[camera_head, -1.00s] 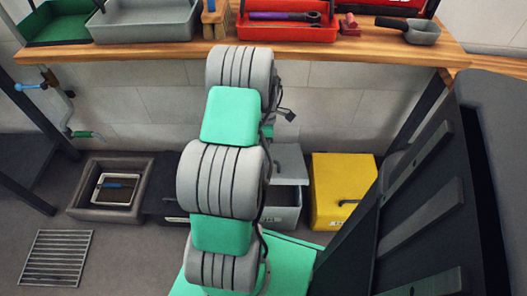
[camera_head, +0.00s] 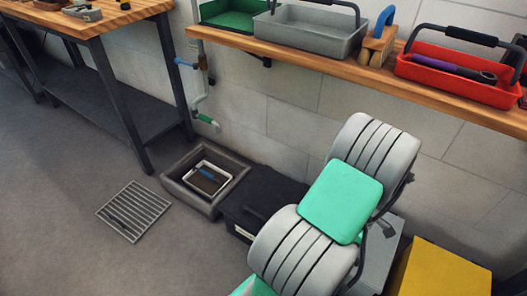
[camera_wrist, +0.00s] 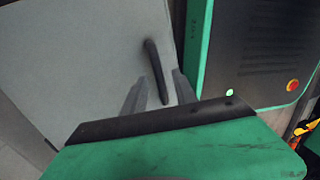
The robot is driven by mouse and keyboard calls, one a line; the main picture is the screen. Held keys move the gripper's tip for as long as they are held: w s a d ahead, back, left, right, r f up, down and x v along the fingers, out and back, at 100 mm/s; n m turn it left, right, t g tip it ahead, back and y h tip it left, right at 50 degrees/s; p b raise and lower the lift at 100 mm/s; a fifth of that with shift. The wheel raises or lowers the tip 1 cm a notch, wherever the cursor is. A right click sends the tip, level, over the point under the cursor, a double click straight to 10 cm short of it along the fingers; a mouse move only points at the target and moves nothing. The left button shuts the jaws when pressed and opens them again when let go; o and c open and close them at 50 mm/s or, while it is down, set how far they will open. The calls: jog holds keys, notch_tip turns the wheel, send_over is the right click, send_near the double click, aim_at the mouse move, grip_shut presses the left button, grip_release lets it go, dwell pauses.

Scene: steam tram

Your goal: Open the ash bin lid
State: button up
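In the wrist view, a flat light-grey panel (camera_wrist: 85,50) bears a dark bar handle (camera_wrist: 156,70). It looks like the grey bin's lid, but I cannot be sure. My gripper (camera_wrist: 159,85) has its two grey fingers apart, one on each side of the handle's near end. I see no clear grip on the handle. In the head view, the grey bin (camera_head: 378,258) stands low by the wall, mostly behind my arm.
A yellow bin (camera_head: 440,272) stands right of the grey one and a black box (camera_head: 262,192) left of it. A stone basin (camera_head: 178,185) holds a small tray. A wooden shelf (camera_head: 340,68) with toolboxes runs above. A floor grate (camera_head: 134,211) lies on clear floor at left.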

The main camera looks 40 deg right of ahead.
notch_tip(320, 180, up, 8)
jog(key=d+p, duration=0.2)
jog(key=p, duration=0.2)
jog(key=w+a+r+h+p, duration=0.1)
jog(key=w+a+r+p, duration=0.3)
jog(key=w+r, duration=0.4)
jog(key=w+a+r+m+h+p, duration=0.1)
jog(key=w+a+r+p, duration=0.4)
jog(key=w+r, duration=0.3)
jog(key=w+a+r+p, duration=0.4)
jog(key=w+r+p, duration=0.2)
jog(key=r, duration=0.7)
jog(key=shift+w+a+r+t+h+p, duration=0.3)
jog(key=shift+w+a+t+h+p, duration=0.1)
jog(key=shift+w, duration=0.65)
jog(key=shift+d, duration=0.1)
